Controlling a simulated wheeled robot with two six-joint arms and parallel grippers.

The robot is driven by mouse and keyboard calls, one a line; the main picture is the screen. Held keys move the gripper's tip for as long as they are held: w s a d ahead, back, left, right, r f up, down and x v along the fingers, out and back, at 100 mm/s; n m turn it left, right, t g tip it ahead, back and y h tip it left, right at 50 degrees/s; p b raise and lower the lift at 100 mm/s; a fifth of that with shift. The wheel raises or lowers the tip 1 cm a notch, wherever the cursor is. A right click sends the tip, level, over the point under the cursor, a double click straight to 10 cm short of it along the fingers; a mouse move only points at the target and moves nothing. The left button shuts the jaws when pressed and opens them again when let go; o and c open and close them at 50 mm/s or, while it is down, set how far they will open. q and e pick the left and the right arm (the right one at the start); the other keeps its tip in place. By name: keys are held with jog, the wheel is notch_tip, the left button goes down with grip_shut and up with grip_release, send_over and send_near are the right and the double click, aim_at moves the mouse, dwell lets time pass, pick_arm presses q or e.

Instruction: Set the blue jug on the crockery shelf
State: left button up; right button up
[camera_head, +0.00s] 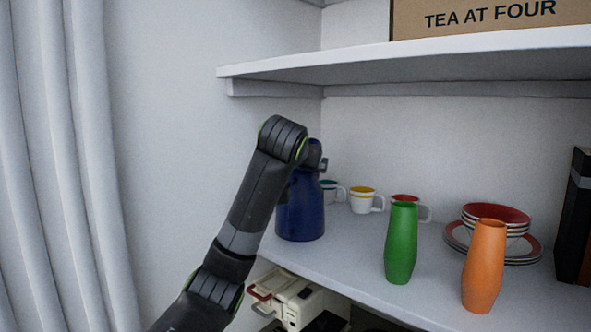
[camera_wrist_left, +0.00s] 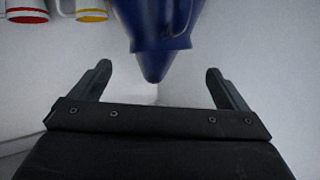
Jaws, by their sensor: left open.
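The blue jug (camera_head: 301,217) stands upright on the white crockery shelf (camera_head: 350,254), near its left end. My left arm reaches across in front of it, and the left gripper (camera_head: 319,163) is at the jug's top, mostly hidden behind my wrist. In the left wrist view the jug (camera_wrist_left: 153,25) appears upside down, its narrow top pointing into the gap between the two fingers of my left gripper (camera_wrist_left: 158,70). The fingers are apart, with space on both sides of the jug. My right gripper is not in view.
Mugs (camera_head: 362,200) stand behind and right of the jug. A green vase (camera_head: 401,245) and an orange vase (camera_head: 484,268) stand near the front, with stacked red-rimmed dishes (camera_head: 530,248) behind. An upper shelf (camera_head: 420,68) overhangs, carrying a cardboard box (camera_head: 490,18). A wall lies left.

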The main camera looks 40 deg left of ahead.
pick_arm(q)
jog(key=v, duration=0.3)
jog(key=shift+s+d+r+b, duration=0.15)
jog(key=shift+s+b, duration=0.15)
jog(key=shift+b, duration=0.05)
